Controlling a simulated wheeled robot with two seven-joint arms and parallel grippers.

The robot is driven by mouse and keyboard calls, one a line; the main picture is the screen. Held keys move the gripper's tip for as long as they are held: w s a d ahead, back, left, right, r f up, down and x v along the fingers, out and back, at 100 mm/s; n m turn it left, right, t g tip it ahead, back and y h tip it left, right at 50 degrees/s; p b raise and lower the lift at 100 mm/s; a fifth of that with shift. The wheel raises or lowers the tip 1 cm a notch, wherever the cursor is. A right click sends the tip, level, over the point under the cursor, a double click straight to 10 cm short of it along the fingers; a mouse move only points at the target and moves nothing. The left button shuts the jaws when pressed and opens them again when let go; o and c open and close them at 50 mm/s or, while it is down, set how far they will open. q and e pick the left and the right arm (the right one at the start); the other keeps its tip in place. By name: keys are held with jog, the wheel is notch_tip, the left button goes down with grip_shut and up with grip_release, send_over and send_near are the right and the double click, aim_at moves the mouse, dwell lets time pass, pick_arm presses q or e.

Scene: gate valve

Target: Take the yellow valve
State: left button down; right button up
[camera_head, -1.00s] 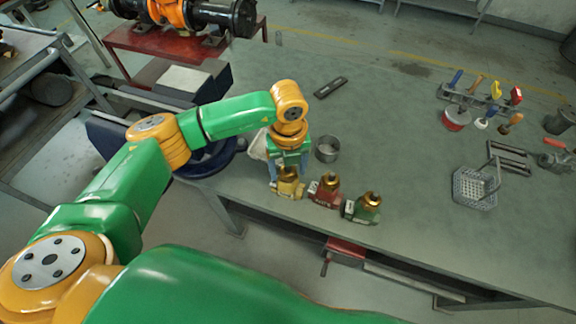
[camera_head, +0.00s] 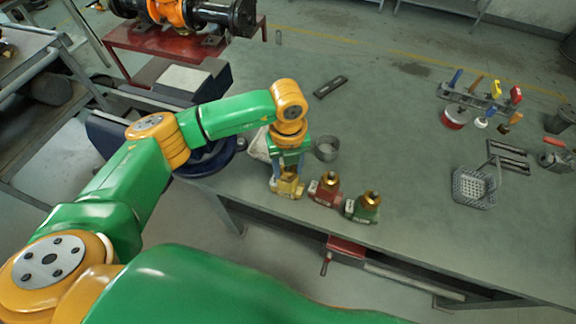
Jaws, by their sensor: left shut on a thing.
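The yellow valve (camera_head: 288,190) with a brass top stands near the front edge of the workbench, at the left end of a row of valves. My left gripper (camera_head: 287,177) reaches down from above and is shut on the yellow valve. The fingers hide part of its upper portion. The valve appears to be at bench height; I cannot tell whether it touches the bench. My right gripper is not in view.
A red valve (camera_head: 325,190) and a green valve (camera_head: 363,207) stand just right of the yellow one. A grey round cup (camera_head: 326,149) is behind them. A wire basket (camera_head: 474,187) and a tool rack (camera_head: 472,98) are farther right. The bench middle (camera_head: 400,140) is clear.

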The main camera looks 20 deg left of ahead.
pick_arm(q)
jog(key=shift+w+r+p, duration=0.1)
jog(key=shift+r+p, duration=0.3)
jog(key=shift+r, duration=0.2)
